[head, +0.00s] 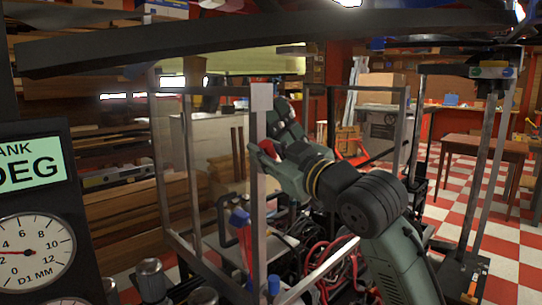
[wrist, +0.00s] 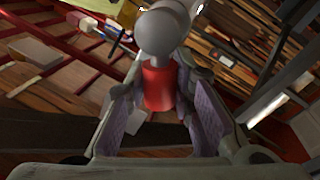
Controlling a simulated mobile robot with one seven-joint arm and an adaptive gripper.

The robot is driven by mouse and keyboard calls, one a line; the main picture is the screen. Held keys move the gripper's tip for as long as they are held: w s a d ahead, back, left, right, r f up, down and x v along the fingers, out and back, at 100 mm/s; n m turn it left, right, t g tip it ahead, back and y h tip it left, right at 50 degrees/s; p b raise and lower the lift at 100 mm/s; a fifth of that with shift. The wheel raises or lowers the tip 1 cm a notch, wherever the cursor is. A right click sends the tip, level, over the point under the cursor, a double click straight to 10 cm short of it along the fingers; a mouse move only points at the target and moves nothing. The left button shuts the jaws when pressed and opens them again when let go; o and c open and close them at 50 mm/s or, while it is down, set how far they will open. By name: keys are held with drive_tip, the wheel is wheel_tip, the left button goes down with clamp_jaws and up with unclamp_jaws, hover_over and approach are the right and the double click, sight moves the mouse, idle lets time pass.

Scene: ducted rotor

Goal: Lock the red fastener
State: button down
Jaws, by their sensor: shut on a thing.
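The red fastener (wrist: 160,88) is a short red cylinder with a rounded grey part beyond it in the wrist view. My gripper (wrist: 163,98) has its two purple-padded fingers on either side of the red cylinder and is shut on it. In the head view, my gripper (head: 268,152) is beside an upright metal post (head: 262,205) of the clear-walled frame. A little red shows at the fingertips there. Where the fastener meets the frame is hidden, and whether it is locked cannot be told.
Below stand a blue-and-red part (head: 240,222), red hoses (head: 342,250) and grey cylindrical parts (head: 152,280). A dark beam (head: 180,48) crosses above. A dial gauge (head: 32,252) stands at the left.

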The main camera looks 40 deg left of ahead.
drive_tip(key=n, duration=0.1)
drive_tip(key=s+f+n+b, duration=0.1)
drive_tip(key=n, duration=0.1)
drive_tip(key=shift+g+y, duration=0.3)
drive_tip(key=n+b, duration=0.1)
drive_tip(key=n, duration=0.1)
drive_tip(key=f+n+g+b, duration=0.1)
drive_tip(key=n+b, duration=0.1)
drive_tip(key=n, duration=0.1)
drive_tip(key=s+f+n+g+y+b, duration=0.1)
drive_tip(key=n, duration=0.2)
drive_tip(key=shift+s+a, duration=0.1)
drive_tip(key=shift+s+f+n+g+b, duration=0.15)
drive_tip(key=shift+n+b, duration=0.3)
drive_tip(key=shift+n, duration=0.5)
drive_tip(key=shift+w+f+n+g+b, duration=0.2)
drive_tip(key=shift+n+b, duration=0.25)
drive_tip(key=shift+n, duration=0.5)
drive_tip(key=c, duration=1.4)
unclamp_jaws()
drive_tip(key=shift+o, duration=0.2)
